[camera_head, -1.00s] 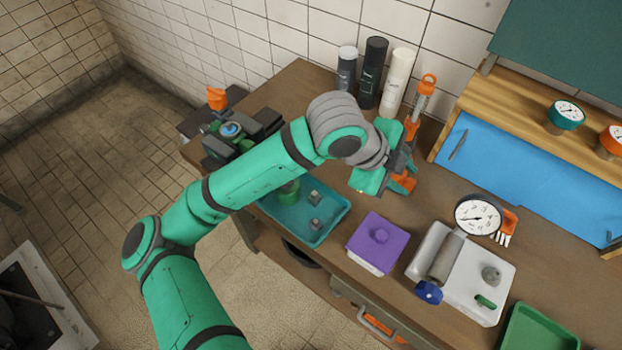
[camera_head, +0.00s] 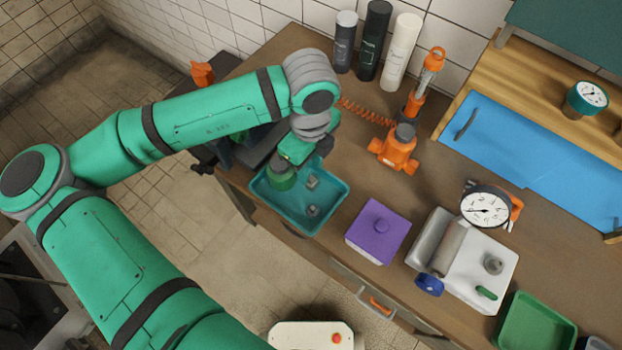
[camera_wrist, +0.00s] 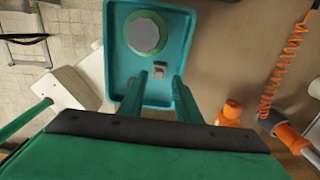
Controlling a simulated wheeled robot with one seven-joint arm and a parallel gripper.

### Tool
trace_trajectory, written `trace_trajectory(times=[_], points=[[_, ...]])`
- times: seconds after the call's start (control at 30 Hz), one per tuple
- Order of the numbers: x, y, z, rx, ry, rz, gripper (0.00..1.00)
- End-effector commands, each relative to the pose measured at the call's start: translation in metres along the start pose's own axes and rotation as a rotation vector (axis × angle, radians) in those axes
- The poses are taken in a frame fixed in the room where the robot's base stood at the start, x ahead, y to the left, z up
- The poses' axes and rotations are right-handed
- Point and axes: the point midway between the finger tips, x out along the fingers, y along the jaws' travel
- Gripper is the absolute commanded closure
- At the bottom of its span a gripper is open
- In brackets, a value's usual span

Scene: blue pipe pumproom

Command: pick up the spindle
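Nothing in view can be told for sure as the spindle. A teal tray (camera_head: 332,205) near the bench's left end holds a green round piece with a grey top (camera_head: 281,180) and small grey blocks, one nearer the middle (camera_head: 312,181) and one nearer the front (camera_head: 313,210). My gripper (camera_head: 296,150) is above the tray's back part and partly hides the green piece. In the wrist view, my gripper's two green fingers (camera_wrist: 158,85) are apart with nothing held between them. Beyond them are the green piece (camera_wrist: 145,33) and a grey block (camera_wrist: 160,70).
A purple box (camera_head: 378,232) stands right of the tray. An orange tool with a coiled hose (camera_head: 397,150) stands behind it. Several bottles (camera_head: 375,40) line the wall. A gauge (camera_head: 486,207), a white scale-like unit (camera_head: 480,270) and a green tray (camera_head: 538,325) are further right.

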Motion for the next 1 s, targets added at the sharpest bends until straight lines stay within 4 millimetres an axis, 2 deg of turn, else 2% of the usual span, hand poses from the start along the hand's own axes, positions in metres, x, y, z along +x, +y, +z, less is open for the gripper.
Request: trace_trajectory(times=[0.23, 0.5, 0.83, 0.87, 0.97, 1.0], points=[[0.017, 0.000, -0.002, 0.003, 0.001, 0.000, 0.70], [0.053, 0.002, -0.005, 0.004, 0.002, -0.001, 0.70], [0.060, 0.002, -0.005, 0.004, 0.001, -0.002, 0.70], [0.060, 0.002, -0.005, 0.004, 0.001, -0.002, 0.74], [0.060, 0.002, -0.005, 0.004, 0.001, -0.002, 0.97], [0.060, 0.002, -0.005, 0.005, 0.001, -0.002, 0.97]])
